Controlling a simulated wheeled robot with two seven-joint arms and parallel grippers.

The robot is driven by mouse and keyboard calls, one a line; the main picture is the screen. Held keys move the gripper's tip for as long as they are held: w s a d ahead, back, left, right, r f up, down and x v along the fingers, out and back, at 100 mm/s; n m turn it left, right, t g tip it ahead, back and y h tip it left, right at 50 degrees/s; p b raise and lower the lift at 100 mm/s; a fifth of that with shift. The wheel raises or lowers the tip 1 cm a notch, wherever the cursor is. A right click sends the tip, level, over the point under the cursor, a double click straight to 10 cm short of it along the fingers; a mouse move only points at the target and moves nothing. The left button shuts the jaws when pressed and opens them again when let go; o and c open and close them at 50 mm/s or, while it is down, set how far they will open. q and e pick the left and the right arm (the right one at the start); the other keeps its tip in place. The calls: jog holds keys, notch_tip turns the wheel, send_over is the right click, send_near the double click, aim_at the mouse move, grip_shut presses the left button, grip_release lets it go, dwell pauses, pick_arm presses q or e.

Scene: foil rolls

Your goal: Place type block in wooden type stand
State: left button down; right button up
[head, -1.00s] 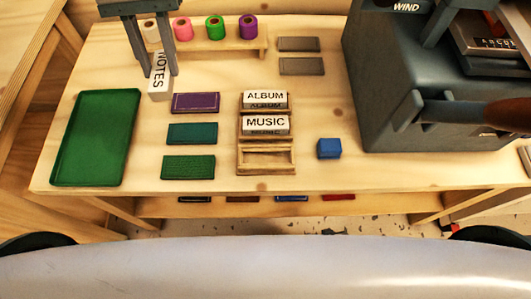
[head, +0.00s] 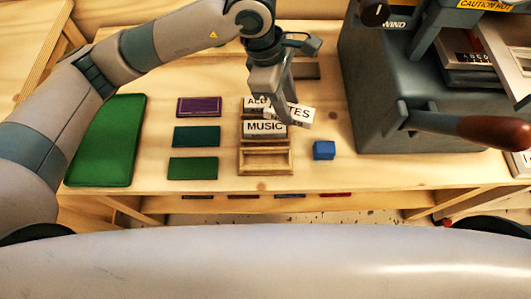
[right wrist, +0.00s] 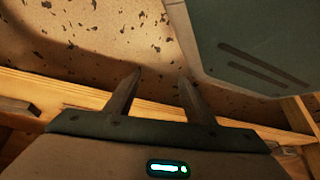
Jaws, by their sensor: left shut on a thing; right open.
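My left gripper (head: 285,108) is shut on the white NOTES type block (head: 303,113) and holds it tilted, above and to the right of the wooden type stand. The stand (head: 265,171) has several slots. The MUSIC block (head: 264,128) sits in a middle slot. The ALBUM block (head: 254,103) sits in the slot behind, partly hidden by the gripper and the NOTES block. The front slot is empty. My right gripper (right wrist: 160,78) shows in the right wrist view, open and empty, with the speckled floor beyond it.
Purple (head: 199,107), teal (head: 196,136) and green (head: 193,168) books lie left of the stand. A green tray (head: 105,150) is at far left.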

pick_arm(q)
jog(key=s+d+r+n+t, duration=0.1)
jog(key=s+d+n, duration=0.1)
jog(key=d, duration=0.3)
jog(key=shift+s+d+n+p, duration=0.25)
jog(key=shift+d+n+p, duration=0.15)
jog(key=shift+n, duration=0.4)
pick_arm(e)
jog(key=shift+s+a+r, duration=0.2)
jog(key=shift+s, duration=0.1)
jog(key=shift+s, duration=0.1)
pick_arm(q)
jog(key=s+a+f+p, duration=0.3)
jog(key=a+f, duration=0.3)
jog(key=a, duration=0.5)
jog(key=shift+s+f+p, duration=0.15)
jog(key=shift+f+p, duration=0.25)
jog(key=shift+p, duration=0.3)
pick_arm(e)
jog(key=s+d+f+g+h, duration=0.1)
jog(key=s+d, duration=0.5)
jog(key=s, duration=0.8)
jog(key=f+g, duration=0.1)
jog(key=g, duration=0.1)
jog(key=shift+s+g, duration=0.3)
jog(key=shift+g, duration=0.1)
pick_arm(q)
jog(key=shift+a, duration=0.1)
pick_arm(e)
jog(key=shift+f, duration=0.1)
